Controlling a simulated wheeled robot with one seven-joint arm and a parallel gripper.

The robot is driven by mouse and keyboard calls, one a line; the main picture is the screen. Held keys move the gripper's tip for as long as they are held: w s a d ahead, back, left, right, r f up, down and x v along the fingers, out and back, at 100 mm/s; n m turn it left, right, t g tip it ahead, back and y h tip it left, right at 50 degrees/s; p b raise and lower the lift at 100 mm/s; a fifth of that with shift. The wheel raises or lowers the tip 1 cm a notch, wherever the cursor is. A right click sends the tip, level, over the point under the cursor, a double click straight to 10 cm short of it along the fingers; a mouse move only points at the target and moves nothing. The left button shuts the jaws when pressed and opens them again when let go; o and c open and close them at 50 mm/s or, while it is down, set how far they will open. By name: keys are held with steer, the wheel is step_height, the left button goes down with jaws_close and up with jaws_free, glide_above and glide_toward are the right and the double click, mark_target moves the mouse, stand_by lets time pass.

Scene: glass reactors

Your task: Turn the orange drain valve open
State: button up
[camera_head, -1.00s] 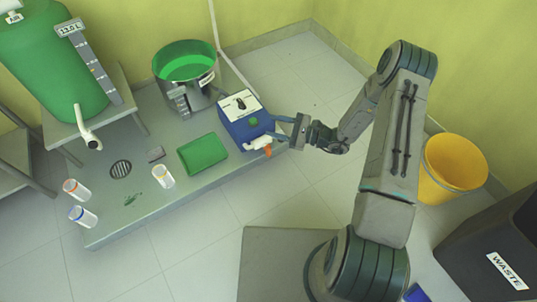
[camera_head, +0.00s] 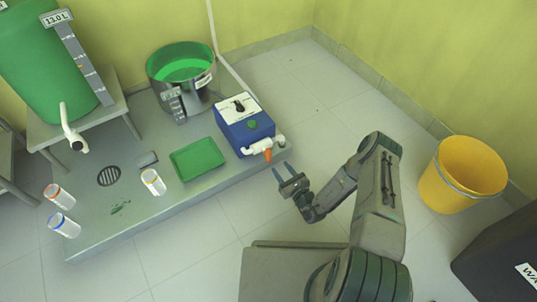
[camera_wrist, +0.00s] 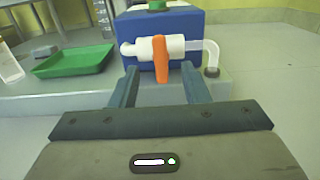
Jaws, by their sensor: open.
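The orange drain valve handle (camera_head: 268,156) sits on a white pipe fitting (camera_head: 258,147) at the front of a blue box (camera_head: 247,133). In the wrist view the orange handle (camera_wrist: 161,59) hangs upright, pointing down across the horizontal white pipe (camera_wrist: 140,48). My gripper (camera_head: 285,176) is open and empty, just in front of and below the valve in the head view. In the wrist view its two fingers (camera_wrist: 160,88) stand apart, with the handle beyond and between them. I see no contact with the handle.
A green tray (camera_head: 197,160) lies left of the blue box on the grey platform (camera_head: 190,207). A steel pot (camera_head: 187,92) with green liquid stands behind. Several small jars stand at left. A yellow bucket (camera_head: 446,190) is on the floor at right.

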mark_target(270, 154)
steer(key=b+x, duration=0.3)
steer(key=x, duration=0.6)
steer(key=shift+w+a+f+b, duration=0.1)
steer(key=shift+w+a+b, duration=0.1)
steer(key=shift+b, duration=0.1)
steer(key=shift+w+a, duration=0.3)
steer(key=shift+w, duration=0.1)
jaws_close()
